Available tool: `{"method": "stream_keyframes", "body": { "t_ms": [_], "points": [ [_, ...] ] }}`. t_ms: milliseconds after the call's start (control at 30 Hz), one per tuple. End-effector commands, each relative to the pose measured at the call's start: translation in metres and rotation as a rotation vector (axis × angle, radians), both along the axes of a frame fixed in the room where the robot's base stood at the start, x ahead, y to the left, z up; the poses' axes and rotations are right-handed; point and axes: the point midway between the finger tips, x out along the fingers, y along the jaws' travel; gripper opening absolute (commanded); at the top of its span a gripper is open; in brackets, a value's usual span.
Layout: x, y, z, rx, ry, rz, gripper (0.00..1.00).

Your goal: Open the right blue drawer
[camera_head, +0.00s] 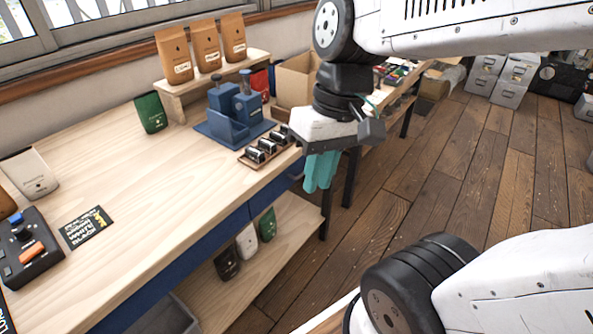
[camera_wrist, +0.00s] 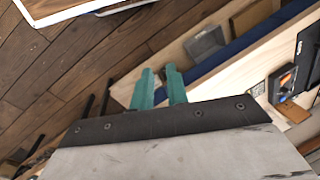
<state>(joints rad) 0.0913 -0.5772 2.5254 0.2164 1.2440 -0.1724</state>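The right blue drawer (camera_head: 272,190) is the far part of the blue front under the wooden worktop. It looks shut, and its far end is close to my gripper in the picture. A longer blue drawer front (camera_head: 185,267) lies to its left. My gripper (camera_head: 319,188) has teal fingers pointing down, off the front edge of the table near its far right corner. In the wrist view the fingers (camera_wrist: 160,72) show a narrow gap with nothing between them. A blue front (camera_wrist: 240,45) runs beyond them there; I cannot tell which drawer it is.
The worktop (camera_head: 150,190) holds a blue tamping station (camera_head: 235,110), a small tray of jars (camera_head: 265,151), and coffee bags. A lower shelf (camera_head: 280,245) carries three bags. Dark table legs stand near my gripper. The wood floor (camera_head: 440,170) to the right is clear.

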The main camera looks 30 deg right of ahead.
Motion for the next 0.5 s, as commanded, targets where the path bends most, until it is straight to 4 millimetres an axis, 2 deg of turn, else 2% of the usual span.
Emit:
{"method": "stream_keyframes", "body": {
  "t_ms": [133, 267, 367, 500],
  "points": [
    [0.037, 0.015, -0.018, 0.245, 0.096, -0.026, 0.16],
    [0.076, 0.02, -0.032, 0.468, 0.112, -0.076, 0.16],
    [0.11, 0.016, -0.046, 0.632, 0.088, -0.138, 0.16],
    [0.16, -0.005, -0.07, 0.838, 0.004, -0.256, 0.16]
  ]
}}
